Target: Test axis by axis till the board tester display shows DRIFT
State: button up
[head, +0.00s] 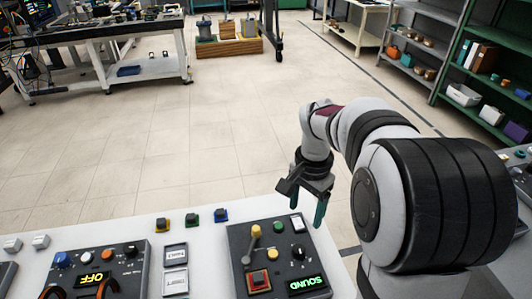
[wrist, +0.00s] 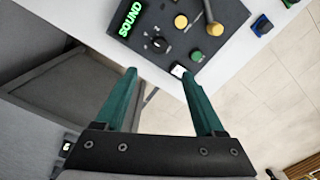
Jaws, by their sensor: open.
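The board with the display (head: 307,284) reading green SOUND is a dark panel (head: 242,240) at the table's right part. The wrist view also shows this panel (wrist: 215,50) and its SOUND display (wrist: 130,18). My gripper (head: 307,207) is open and empty, near the panel's far right corner. In the wrist view its fingertips (wrist: 157,72) lie near the white rocker (wrist: 178,70).
A second dark panel (head: 115,258) showing yellow OFF stands at left. Between the panels lie two pale plates (head: 175,282). Yellow, green and blue small blocks (head: 192,216) line the white table's far edge. Open floor lies beyond; shelves stand at right.

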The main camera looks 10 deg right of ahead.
aim_at(299, 249)
notch_tip(299, 249, down, 15)
jog(key=shift+f, duration=0.1)
jog(key=shift+c, duration=0.3)
grip_shut()
